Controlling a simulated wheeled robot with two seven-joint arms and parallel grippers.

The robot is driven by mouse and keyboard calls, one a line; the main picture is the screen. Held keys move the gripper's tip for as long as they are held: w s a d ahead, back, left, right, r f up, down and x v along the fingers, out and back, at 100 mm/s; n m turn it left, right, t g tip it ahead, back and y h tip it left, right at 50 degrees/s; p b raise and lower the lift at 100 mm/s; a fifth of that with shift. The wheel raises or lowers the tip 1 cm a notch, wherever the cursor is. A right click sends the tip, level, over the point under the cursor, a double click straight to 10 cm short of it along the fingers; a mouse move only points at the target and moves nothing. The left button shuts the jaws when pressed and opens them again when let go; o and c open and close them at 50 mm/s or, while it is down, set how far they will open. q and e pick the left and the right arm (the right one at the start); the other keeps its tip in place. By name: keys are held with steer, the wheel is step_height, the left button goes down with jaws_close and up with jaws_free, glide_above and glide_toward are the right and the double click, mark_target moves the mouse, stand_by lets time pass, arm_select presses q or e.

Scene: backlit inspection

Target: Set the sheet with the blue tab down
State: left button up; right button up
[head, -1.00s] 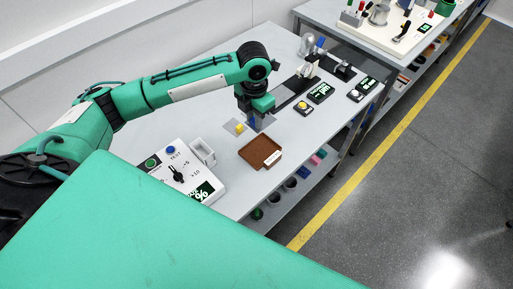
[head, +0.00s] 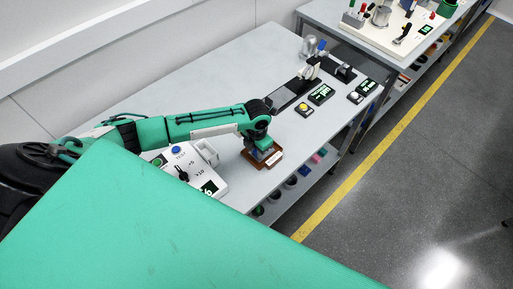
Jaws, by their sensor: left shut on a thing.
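My left gripper (head: 264,152) points down over the brown tray (head: 248,160). It is shut on the sheet with the blue tab, a small greyish piece that shows only in part under the fingers. The gripper and wrist hide most of the sheet and its tab. A bit of yellow shows close by the fingers. The tray has a white label (head: 274,159) on its front right edge. I cannot tell whether the sheet touches the tray floor. My right gripper is out of view.
A white panel with a dial and buttons (head: 190,173) and a white open box (head: 208,151) stand left of the tray. Black devices with small displays (head: 320,94) stand farther back on the grey table (head: 215,75). The table's right edge is close to the tray.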

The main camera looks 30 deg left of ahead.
arm_select(q)
steer(key=shift+f, duration=0.15)
steer(key=o, duration=0.9)
steer(key=shift+o, duration=0.2)
steer(key=shift+r, duration=0.5)
step_height(320, 180, up, 11)
steer(key=b, duration=0.3)
steer(key=shift+r, duration=0.2)
steer(key=shift+f, duration=0.15)
